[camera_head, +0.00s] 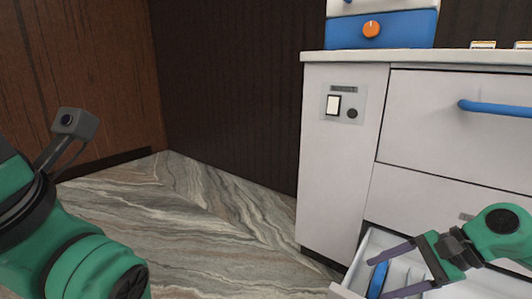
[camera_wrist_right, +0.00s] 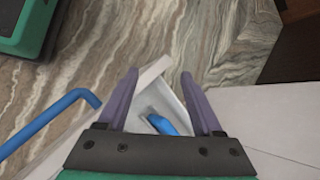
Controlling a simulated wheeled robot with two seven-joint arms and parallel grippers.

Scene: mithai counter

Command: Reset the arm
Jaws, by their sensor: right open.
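My right gripper (camera_head: 376,280) is open, its two purple fingers spread over the pulled-out lower drawer (camera_head: 352,275) of the white counter. Nothing is seen held between the fingers. In the right wrist view the gripper (camera_wrist_right: 160,75) also shows open, with the white drawer edge (camera_wrist_right: 152,73) between and below the fingers. A blue object (camera_head: 377,279) shows at the drawer, and blue also shows between the fingers in the wrist view (camera_wrist_right: 160,124); I cannot tell whether they touch it. My green left arm (camera_head: 75,255) is at the left; its gripper fingers are out of view.
The white counter (camera_head: 335,180) has a switch panel (camera_head: 343,104) and an upper drawer with a blue bar handle (camera_head: 497,107). A blue appliance with an orange knob (camera_head: 371,29) stands on top. The marbled floor (camera_head: 200,220) at centre-left is clear, with dark walls behind.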

